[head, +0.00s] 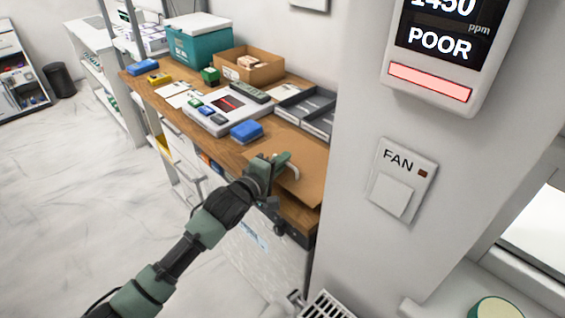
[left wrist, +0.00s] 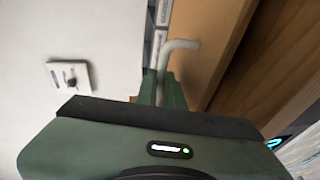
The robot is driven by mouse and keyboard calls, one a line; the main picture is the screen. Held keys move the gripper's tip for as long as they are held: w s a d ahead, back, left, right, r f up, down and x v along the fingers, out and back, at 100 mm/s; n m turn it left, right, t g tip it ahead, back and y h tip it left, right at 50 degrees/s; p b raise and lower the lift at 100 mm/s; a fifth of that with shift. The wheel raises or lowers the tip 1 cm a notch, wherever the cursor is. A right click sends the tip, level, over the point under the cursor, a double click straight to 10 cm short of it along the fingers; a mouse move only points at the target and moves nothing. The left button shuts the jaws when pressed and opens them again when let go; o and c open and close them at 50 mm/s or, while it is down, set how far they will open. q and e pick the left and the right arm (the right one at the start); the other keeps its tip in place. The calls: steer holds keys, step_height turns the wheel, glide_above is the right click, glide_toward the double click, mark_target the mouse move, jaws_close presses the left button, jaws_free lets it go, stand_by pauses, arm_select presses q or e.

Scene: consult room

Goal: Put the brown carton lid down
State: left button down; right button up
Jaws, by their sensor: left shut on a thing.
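The brown carton lid (head: 312,165) is a flat brown panel at the near right end of the wooden bench, next to the wall. A pale curved handle (head: 294,173) stands on it. My left gripper (head: 281,162) is shut on this handle. In the left wrist view the green fingers (left wrist: 160,90) are around the pale bent handle (left wrist: 178,46), and the brown lid (left wrist: 208,30) lies beside it. I cannot tell whether the lid touches the bench top. The open brown carton (head: 262,74) stands at the back of the bench with small things inside. My right gripper is not in view.
A blue block (head: 246,131), a white device (head: 222,112) and grey trays (head: 303,104) lie close behind the lid. A teal box (head: 200,42) stands farther back. The wall with the FAN switch (head: 401,181) bounds the bench on the right.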

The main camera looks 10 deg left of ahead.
arm_select(q)
steer(key=shift+f, duration=0.3)
steer(key=c, duration=1.5)
jaws_free()
steer(key=shift+c, duration=0.2)
steer(key=v, duration=1.2)
steer(key=shift+b, duration=0.4)
